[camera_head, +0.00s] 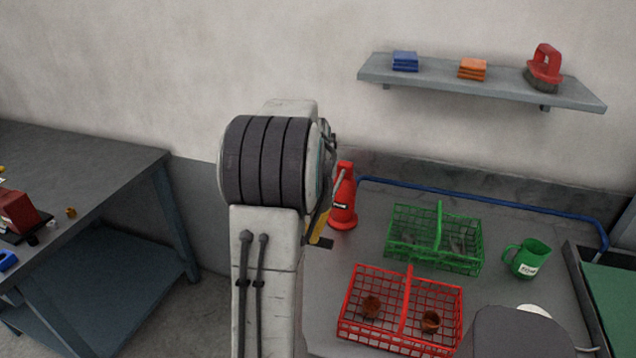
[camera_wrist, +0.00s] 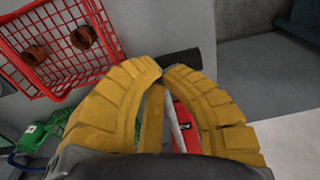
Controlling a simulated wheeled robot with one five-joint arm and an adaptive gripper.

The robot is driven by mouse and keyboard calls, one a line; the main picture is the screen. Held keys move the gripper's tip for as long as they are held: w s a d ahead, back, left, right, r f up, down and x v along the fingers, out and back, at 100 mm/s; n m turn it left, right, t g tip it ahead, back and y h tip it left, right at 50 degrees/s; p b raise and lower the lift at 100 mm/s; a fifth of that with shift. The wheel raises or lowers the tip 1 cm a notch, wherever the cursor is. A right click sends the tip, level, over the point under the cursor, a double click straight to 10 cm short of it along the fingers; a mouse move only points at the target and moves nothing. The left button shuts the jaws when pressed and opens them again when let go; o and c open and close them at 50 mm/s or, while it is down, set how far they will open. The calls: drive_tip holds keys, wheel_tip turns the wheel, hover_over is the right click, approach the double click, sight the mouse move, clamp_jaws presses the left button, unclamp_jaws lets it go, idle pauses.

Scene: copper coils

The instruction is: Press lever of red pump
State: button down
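The red pump (camera_head: 343,205) stands upright on the grey worktop, just right of my arm in the head view. A pale lever (camera_head: 339,181) runs along its upper left side. My gripper (camera_head: 320,229) shows there only as a bit of yellow left of the pump's lower body; my arm hides the rest. In the wrist view the yellow fingertips of my gripper (camera_wrist: 164,72) come together with nothing seen held. Part of the red pump (camera_wrist: 183,122) and a pale strip, perhaps its lever, show through the gap between the fingers. Contact with the pump cannot be told.
A red wire basket (camera_head: 352,312) with brown coils and a green wire basket (camera_head: 392,238) are right of the pump. A blue hose (camera_head: 470,196) runs along the back. A shelf (camera_head: 430,76) hangs above; another table (camera_head: 95,170) is left.

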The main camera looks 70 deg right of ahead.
drive_tip(key=shift+d+f+b, duration=0.2)
drive_tip(key=shift+f+b, duration=1.15)
drive_tip(key=shift+f, duration=1.5)
drive_tip(key=shift+r+p, duration=0.55)
drive_tip(key=shift+r, duration=0.1)
drive_tip(key=r+p, duration=0.3)
drive_tip(key=shift+a+r, duration=0.2)
drive_tip(key=shift+r, duration=0.05)
drive_tip(key=a+r+b, duration=0.1)
drive_tip(key=a+r, duration=0.5)
drive_tip(key=shift+a+r+b, duration=0.35)
